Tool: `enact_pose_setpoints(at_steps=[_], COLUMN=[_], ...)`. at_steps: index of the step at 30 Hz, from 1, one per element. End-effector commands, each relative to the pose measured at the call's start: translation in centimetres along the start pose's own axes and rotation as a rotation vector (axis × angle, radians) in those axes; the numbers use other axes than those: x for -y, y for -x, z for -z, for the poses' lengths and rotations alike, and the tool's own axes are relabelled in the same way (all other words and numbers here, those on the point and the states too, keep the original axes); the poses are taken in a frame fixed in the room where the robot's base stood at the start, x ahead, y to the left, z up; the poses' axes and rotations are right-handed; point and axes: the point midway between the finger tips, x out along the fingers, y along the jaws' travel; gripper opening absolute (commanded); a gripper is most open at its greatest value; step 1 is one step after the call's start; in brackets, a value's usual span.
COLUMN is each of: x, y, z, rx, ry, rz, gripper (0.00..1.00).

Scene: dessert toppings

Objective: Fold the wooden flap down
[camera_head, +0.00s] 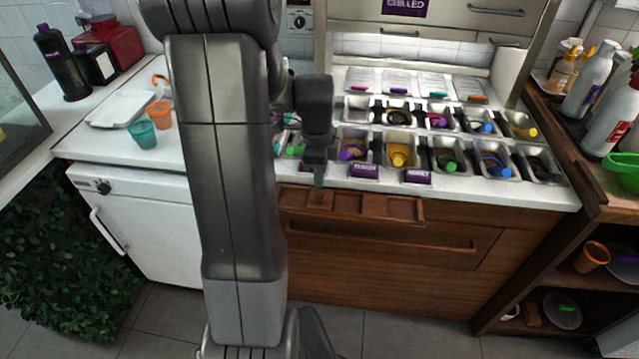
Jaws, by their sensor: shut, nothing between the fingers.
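The wooden flap (372,206) is a brown panel with recessed sections at the front edge of the white counter. It stands out from the wooden cabinet front, just under the counter top and above the long drawer handle. Its left part is partly hidden behind my arm. My gripper (319,180) points down at the counter's front edge, over the left part of the flap. Its fingers look closed together with nothing between them. I cannot tell from this view whether the fingertips touch the flap.
Metal topping trays (450,157) with coloured utensils fill the counter behind the gripper, with purple labels (364,171) along their front. A wooden drawer (450,243) is below the flap. A wooden shelf (560,255) stands at the right. The floor (400,333) in front looks clear.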

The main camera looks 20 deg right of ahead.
Motion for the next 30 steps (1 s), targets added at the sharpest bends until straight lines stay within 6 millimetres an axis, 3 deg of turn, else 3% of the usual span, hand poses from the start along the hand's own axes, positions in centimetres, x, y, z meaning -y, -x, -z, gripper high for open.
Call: enact_pose_setpoints(at_steps=[7, 30], x=[0.0, 0.3], y=[-2.3, -3.1], z=[0.0, 0.9], rx=[0.0, 0.0], ry=[0.0, -0.002], rz=[-0.001, 0.051], gripper=[0.0, 0.0])
